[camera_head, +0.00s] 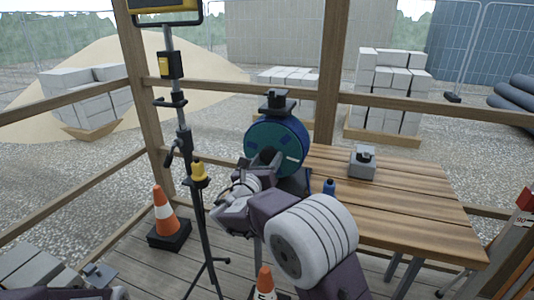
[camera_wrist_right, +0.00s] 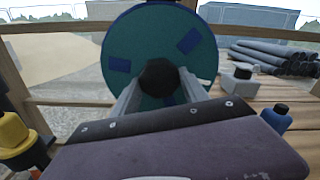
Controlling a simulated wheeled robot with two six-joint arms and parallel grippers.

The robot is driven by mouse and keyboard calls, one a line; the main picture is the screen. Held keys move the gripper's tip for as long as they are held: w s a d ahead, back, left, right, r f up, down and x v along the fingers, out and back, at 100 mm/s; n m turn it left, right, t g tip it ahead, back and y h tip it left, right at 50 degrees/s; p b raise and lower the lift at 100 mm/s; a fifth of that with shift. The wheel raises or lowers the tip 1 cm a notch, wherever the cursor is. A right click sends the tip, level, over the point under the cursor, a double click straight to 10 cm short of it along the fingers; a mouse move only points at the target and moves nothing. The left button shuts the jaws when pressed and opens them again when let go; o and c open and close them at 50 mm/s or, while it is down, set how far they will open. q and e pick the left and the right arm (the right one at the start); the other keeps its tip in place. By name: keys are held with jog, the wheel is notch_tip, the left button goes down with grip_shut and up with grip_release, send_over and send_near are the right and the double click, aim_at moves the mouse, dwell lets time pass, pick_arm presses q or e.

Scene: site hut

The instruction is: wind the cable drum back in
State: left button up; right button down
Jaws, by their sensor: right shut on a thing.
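The cable drum (camera_head: 290,136) is a teal disc with blue patches, upright at the left end of the wooden table. It fills the upper middle of the right wrist view (camera_wrist_right: 130,42). My right gripper (camera_head: 262,161) is in front of the drum's face. In the right wrist view its two grey fingers (camera_wrist_right: 159,88) are shut on a dark round knob (camera_wrist_right: 158,76) in front of the disc. My arm hides the drum's lower part in the head view. My left arm shows only in part at the bottom left, and its jaws are unclear.
The wooden table (camera_head: 420,205) holds a grey block-shaped device (camera_head: 363,161) and a blue bottle (camera_head: 329,187). A dark stand (camera_head: 186,140) with a yellow lamp (camera_head: 199,171) stands left of my right arm. Traffic cones (camera_head: 164,211) stand on the floor. Wooden rails border the hut.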

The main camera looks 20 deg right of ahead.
jog(key=n+p, duration=0.2)
jog(key=p, duration=0.1)
jog(key=n+p, duration=0.3)
jog(key=p, duration=0.1)
jog(key=n+p, duration=0.3)
jog(key=p, duration=0.1)
jog(key=shift+r, duration=0.4)
jog(key=n+p, duration=0.8)
jog(key=p, duration=0.2)
jog(key=shift+s+d, duration=0.1)
jog(key=shift+f+n+p, duration=0.2)
jog(key=shift+n+p, duration=1.2)
jog(key=shift+n, duration=0.6)
jog(key=c, duration=0.6)
grip_release()
